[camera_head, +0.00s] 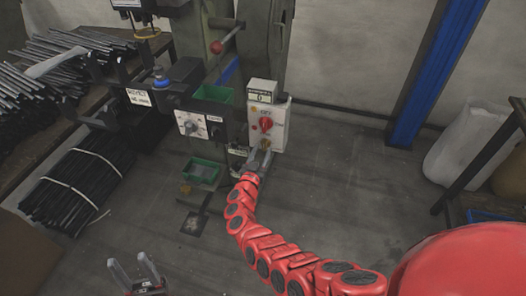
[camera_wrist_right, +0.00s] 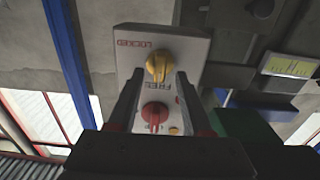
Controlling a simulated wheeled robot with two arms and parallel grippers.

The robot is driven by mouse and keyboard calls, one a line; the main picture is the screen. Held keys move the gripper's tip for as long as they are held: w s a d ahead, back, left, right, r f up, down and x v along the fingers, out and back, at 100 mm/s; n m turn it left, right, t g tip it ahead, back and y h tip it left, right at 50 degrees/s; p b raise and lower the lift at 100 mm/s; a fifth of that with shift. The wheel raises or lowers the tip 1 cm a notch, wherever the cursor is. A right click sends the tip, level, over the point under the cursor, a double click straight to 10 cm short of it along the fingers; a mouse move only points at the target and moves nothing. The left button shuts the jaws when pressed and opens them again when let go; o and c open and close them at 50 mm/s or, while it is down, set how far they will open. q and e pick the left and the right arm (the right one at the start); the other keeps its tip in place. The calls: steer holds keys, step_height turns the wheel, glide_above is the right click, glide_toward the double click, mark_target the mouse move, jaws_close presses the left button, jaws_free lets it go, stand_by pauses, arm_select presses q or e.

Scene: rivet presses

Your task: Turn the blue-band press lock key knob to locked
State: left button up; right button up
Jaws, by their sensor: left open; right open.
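The press control box (camera_head: 281,130) is pale grey, with a red knob (camera_head: 265,124) and a yellow knob below it. In the right wrist view the box (camera_wrist_right: 190,48) appears inverted, with the yellow knob (camera_wrist_right: 158,66) by upside-down lettering and the red knob (camera_wrist_right: 154,113) nearer the wrist. My right gripper (camera_head: 261,157) is open at the lower front of the box. Its fingers (camera_wrist_right: 159,78) lie on both sides of the yellow knob in the picture; contact cannot be told. My left gripper (camera_head: 137,268) is open and empty, low at the left, far from the box.
A second panel with a dial (camera_head: 190,126) stands left of the box. Green bins (camera_head: 201,172) sit beside the press. Black rod bundles (camera_head: 75,187) lie at the left. A blue post (camera_head: 432,75) stands at the right. The floor right of the box is clear.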

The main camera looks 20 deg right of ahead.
steer(key=shift+w+d+f, duration=0.2)
steer(key=shift+w+d, duration=0.05)
steer(key=shift+w, duration=0.2)
steer(key=shift+w+d+r, duration=0.15)
steer(key=shift+w+d, duration=0.25)
steer(key=shift+w, duration=0.05)
jaws_close()
